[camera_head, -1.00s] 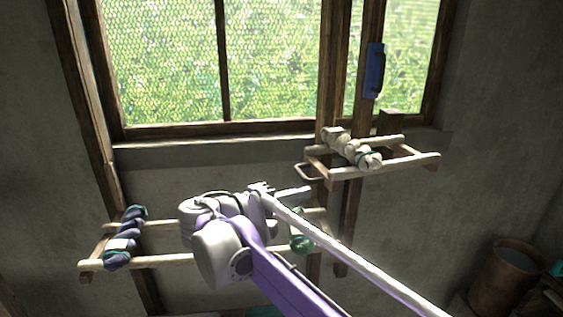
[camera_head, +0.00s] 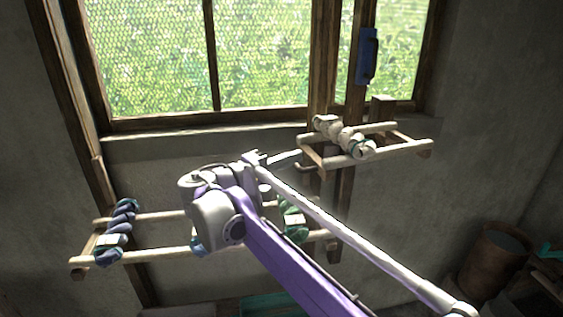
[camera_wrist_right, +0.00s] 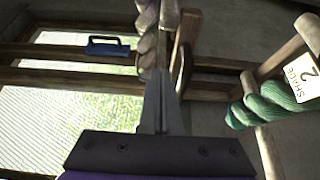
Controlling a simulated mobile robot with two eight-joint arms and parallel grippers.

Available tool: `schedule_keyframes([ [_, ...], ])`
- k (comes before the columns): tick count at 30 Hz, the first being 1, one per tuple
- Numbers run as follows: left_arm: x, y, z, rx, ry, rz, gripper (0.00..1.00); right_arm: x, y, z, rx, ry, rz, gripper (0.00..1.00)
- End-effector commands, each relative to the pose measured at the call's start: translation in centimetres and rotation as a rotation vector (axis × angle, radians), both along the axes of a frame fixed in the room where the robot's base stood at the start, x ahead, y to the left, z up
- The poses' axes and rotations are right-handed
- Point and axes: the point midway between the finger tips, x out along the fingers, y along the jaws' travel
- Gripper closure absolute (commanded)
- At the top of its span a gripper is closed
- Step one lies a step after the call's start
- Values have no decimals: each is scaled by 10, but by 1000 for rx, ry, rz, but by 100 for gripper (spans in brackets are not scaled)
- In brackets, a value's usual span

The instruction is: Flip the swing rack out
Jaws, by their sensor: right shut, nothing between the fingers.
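A wooden rack (camera_head: 390,149) with two pale rails stands out from the wall post below the window at the right. A cream skein (camera_head: 345,138) hangs across it. A small dark loop (camera_head: 305,168) sits at its left end, by the post. My right gripper (camera_head: 291,158) is shut and empty, its tips close to the left of that loop. I cannot tell if they touch. In the right wrist view the shut fingers (camera_wrist_right: 162,110) point at the cream skein (camera_wrist_right: 147,42), beside a dark curved bar (camera_wrist_right: 183,72). My left gripper is out of view.
A lower rack (camera_head: 150,254) carries several blue and green skeins, partly behind my arm. In the wrist view a green skein (camera_wrist_right: 262,108) has a "2 SHADE" tag (camera_wrist_right: 303,78). A brown bucket (camera_head: 490,262) stands lower right.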

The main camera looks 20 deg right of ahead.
Motion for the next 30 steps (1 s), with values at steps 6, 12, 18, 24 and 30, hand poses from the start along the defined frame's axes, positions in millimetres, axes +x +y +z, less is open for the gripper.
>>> schedule_keyframes([
  [6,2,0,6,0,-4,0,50,12,-47,2,-1,-1,-5,100],
  [12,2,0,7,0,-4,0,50,-16,-41,1,1,-1,2,100],
  [18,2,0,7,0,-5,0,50,-27,-40,0,1,0,2,100],
  [24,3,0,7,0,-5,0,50,-28,-40,0,1,0,1,100],
  [30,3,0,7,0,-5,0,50,-29,-41,0,0,0,1,100],
])
